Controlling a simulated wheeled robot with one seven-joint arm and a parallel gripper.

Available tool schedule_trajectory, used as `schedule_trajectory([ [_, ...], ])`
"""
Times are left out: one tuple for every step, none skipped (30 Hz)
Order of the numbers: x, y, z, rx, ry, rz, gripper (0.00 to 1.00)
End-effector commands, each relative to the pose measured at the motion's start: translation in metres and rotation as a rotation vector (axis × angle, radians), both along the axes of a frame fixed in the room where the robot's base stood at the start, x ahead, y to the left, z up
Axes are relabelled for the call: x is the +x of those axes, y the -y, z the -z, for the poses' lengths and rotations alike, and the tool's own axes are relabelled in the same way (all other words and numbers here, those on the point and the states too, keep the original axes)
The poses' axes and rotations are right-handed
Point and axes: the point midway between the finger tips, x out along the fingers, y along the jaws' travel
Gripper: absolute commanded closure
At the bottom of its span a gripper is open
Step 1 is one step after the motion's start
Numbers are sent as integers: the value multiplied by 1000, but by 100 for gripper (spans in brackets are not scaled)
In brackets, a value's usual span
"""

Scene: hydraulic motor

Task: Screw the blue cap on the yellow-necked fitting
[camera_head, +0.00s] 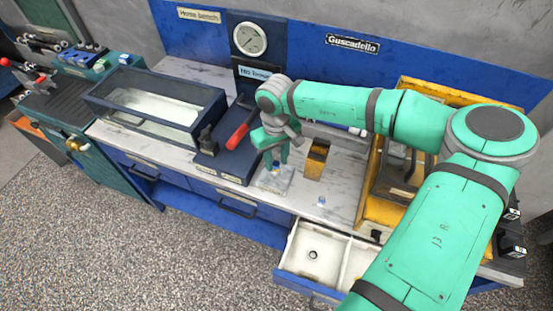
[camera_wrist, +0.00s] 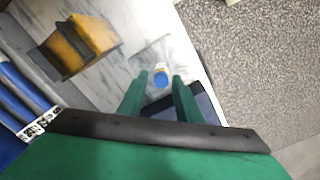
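In the wrist view, a small round piece with a blue top (camera_wrist: 160,79) and a pale, yellowish rim shows between my fingertips. I cannot tell whether this is the cap seated on the fitting. My gripper (camera_wrist: 161,76) is open, with a finger on each side and visible gaps. In the head view, my gripper (camera_head: 275,160) points down over a clear, pale block (camera_head: 275,181) on the bench. The gripper partly hides what stands on the block. A second small blue-and-white piece (camera_head: 321,201) sits near the bench's front edge, right of the block.
A yellow and black block (camera_head: 316,160) stands right of my gripper and also shows in the wrist view (camera_wrist: 82,44). A dark-blue device with a red handle (camera_head: 237,138) is close on the left. An open drawer (camera_head: 294,283) juts out in front. A yellow-framed unit (camera_head: 376,208) stands right.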

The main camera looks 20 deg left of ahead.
Motion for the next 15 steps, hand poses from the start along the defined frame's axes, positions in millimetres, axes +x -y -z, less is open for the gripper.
schedule_trajectory([
  [0, 0, 0, 0, 0, -33, 69],
  [0, 0, 0, -1, 0, -51, 69],
  [0, 0, 0, 0, -1, -68, 69],
  [0, 0, 0, 0, -1, -78, 69],
  [0, 0, 0, 0, -1, -83, 69],
  [0, 0, 0, 0, -1, -86, 69],
  [0, 0, 0, 0, -1, -87, 69],
  [0, 0, 0, 0, -1, -86, 69],
  [0, 0, 0, 0, -1, -86, 69],
  [0, 0, 0, 0, -1, -86, 69],
  [0, 0, 0, 0, -1, -85, 69],
  [0, 0, 0, 0, -1, -85, 69],
  [0, 0, 0, 0, -1, -85, 69],
  [0, 0, 0, 0, -1, -85, 69],
  [0, -1, 0, 0, -1, -85, 69],
])
